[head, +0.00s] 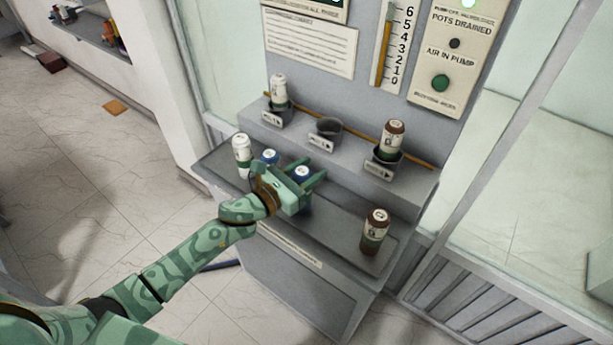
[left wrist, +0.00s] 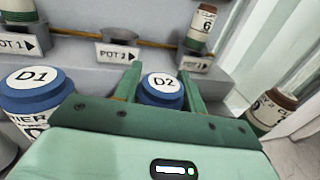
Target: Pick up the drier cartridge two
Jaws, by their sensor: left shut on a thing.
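Drier cartridge two, labelled D2 (left wrist: 162,88), has a blue cap and sits between the two green fingers in the left wrist view. Its blue cap also shows in the head view (head: 302,173), over the lower shelf (head: 335,215). My left gripper (head: 305,177) is shut on it. The fingers stand on either side of the cap; most of its body is hidden by the gripper. Drier cartridge D1 (left wrist: 35,88), also blue-capped, stands to the left, apart from the fingers; in the head view it is partly behind my gripper (head: 269,157). My right gripper is not in view.
A white-capped bottle (head: 242,150) stands left on the lower shelf and a brown bottle (head: 375,232) right. On the upper ledge, a white bottle (head: 278,90) is at pot 1, pot 2 (head: 325,134) looks empty, and a brown bottle (head: 391,142) stands in pot 3.

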